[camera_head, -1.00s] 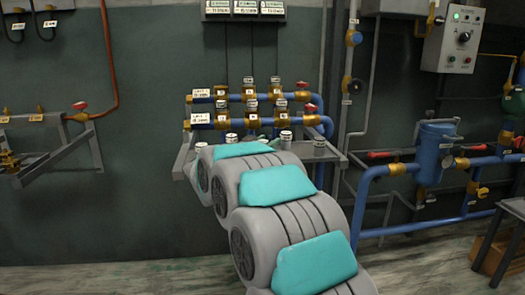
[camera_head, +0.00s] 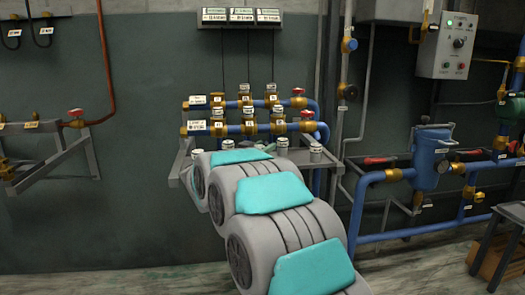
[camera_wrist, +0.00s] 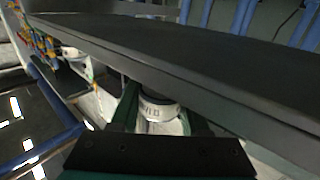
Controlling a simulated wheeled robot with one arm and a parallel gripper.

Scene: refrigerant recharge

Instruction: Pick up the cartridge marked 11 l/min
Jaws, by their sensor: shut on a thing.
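In the wrist view, my gripper (camera_wrist: 160,118) has its two dark green fingers on either side of a white cartridge (camera_wrist: 158,113) and is shut on it. The cartridge has a pale band with dark characters; they appear tilted and I cannot read the full marking. A dark slab edge passes close behind and above it. In the head view, my gripper and the held cartridge are hidden behind my grey and teal arm. Several small white cartridges stand on the grey shelf, including one at its right (camera_head: 316,152) and one left of it (camera_head: 282,144); their labels are too small to read.
Blue pipes with brass valve bodies (camera_head: 248,128) and red handles run just above the shelf (camera_head: 327,162). Three display boxes (camera_head: 241,16) hang above. A blue filter vessel (camera_head: 430,158) and pipework stand to the right. Another bracket with piping (camera_head: 50,150) is at left.

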